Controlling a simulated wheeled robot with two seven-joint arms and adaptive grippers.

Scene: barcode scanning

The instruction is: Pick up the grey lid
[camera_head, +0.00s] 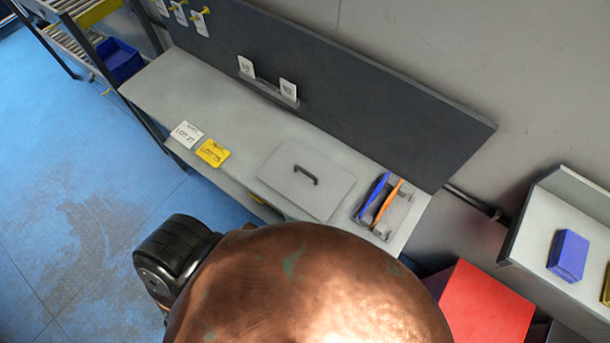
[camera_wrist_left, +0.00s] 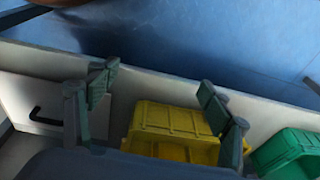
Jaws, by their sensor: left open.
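The grey lid (camera_head: 285,185) is a flat square plate with a dark bar handle (camera_head: 306,175) on top. It lies on the grey workbench, right of its middle. In the left wrist view the lid (camera_wrist_left: 60,92) and its dark handle (camera_wrist_left: 40,119) show at the left edge, partly cut off. My left gripper (camera_wrist_left: 157,82) is open with nothing between its fingers. The lid lies left of the fingers in that view, apart from them as far as I can tell. In the head view my left gripper cannot be made out. My right gripper is not in view.
A tray with blue and orange handled tools (camera_head: 385,203) stands right of the lid. White and yellow cards (camera_head: 212,152) lie left. A yellow bin (camera_wrist_left: 170,130) and green bin (camera_wrist_left: 288,153) show in the wrist view. A dark panel (camera_head: 340,95) backs the bench (camera_head: 240,115).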

